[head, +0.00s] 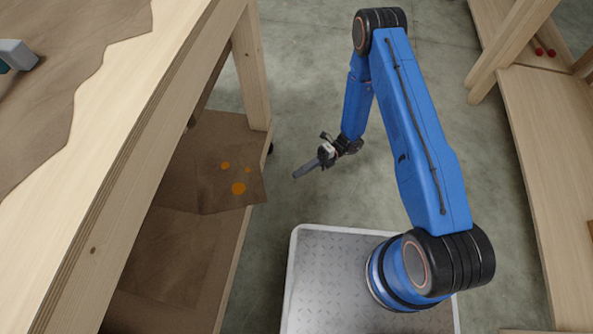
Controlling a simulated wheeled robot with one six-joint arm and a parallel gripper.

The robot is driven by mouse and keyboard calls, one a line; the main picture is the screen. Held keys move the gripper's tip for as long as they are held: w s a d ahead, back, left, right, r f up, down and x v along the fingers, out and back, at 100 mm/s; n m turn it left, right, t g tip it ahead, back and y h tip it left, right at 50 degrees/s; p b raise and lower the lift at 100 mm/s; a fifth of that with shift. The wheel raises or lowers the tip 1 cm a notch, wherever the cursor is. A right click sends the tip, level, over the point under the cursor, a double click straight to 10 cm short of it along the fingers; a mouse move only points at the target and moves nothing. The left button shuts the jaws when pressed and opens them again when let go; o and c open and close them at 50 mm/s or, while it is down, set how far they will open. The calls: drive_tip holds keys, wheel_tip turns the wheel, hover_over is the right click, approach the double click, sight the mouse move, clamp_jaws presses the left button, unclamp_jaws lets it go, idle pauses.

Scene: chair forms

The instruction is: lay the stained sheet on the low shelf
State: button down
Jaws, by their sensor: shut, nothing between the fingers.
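The stained sheet (207,161), brown with several orange spots, lies on the low shelf (236,255) under the bench top at the left. Its right corner reaches to the shelf's outer edge and seems to hang slightly over it. The bench top hides its left part. My gripper (298,175) is shut and empty, to the right of the sheet and apart from it, pointing left toward it.
More brown sheeting (165,245) covers the nearer shelf. The bench top (150,110) carries brown paper (60,75) and a grey object (17,55). A bench leg (252,70) stands beyond the sheet. Another wooden bench (545,140) stands right.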

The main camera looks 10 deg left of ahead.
drive_tip(key=s+a, duration=0.4)
drive_tip(key=a, duration=0.5)
drive_tip(key=shift+s+a, duration=0.25)
drive_tip(key=shift+a, duration=0.1)
drive_tip(key=a, duration=0.3)
drive_tip(key=shift+w+a, duration=0.15)
